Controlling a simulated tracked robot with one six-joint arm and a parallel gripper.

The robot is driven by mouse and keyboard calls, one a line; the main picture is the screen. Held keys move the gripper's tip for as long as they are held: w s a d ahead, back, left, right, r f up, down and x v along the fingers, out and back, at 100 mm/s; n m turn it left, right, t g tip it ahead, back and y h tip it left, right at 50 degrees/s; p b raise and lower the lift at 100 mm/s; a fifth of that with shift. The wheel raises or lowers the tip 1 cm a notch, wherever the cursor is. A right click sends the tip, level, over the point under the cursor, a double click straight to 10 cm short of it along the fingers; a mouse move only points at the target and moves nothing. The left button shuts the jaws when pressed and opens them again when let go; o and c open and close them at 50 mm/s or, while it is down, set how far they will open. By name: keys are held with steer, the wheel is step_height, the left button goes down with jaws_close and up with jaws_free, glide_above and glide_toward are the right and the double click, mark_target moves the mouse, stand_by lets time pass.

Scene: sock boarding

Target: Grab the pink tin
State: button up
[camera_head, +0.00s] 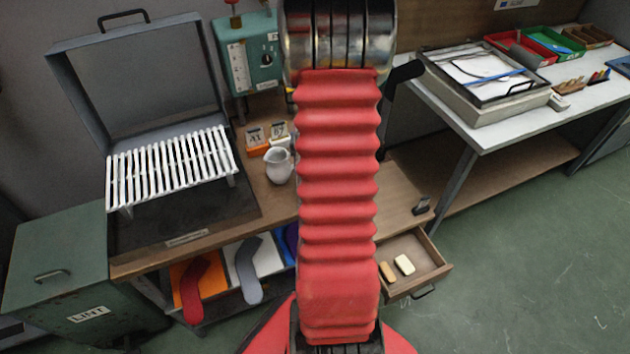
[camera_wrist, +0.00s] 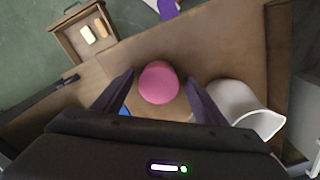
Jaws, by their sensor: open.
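The pink tin (camera_wrist: 158,82) shows in the wrist view as a round pink top on the brown wooden bench. My gripper (camera_wrist: 155,85) is open, with one dark finger to the left of the tin and one to the right. The tin lies between the fingers in the picture; I cannot tell how high the fingers are above it. The head view does not show the tin or the gripper, as my red arm covers that part of the bench.
A white jug (camera_wrist: 246,108) stands close to the right finger; it also shows in the head view (camera_head: 278,165). An open drawer (camera_head: 415,262) holds two small blocks. A slatted rack (camera_head: 172,165) sits in an open grey case. Date blocks (camera_head: 255,137) stand behind the jug.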

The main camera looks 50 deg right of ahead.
steer(key=shift+c, duration=0.6)
steer(key=c, duration=1)
steer(key=shift+r, duration=0.1)
step_height(320, 180, up, 10)
steer(key=shift+f, duration=0.1)
stand_by(0.4)
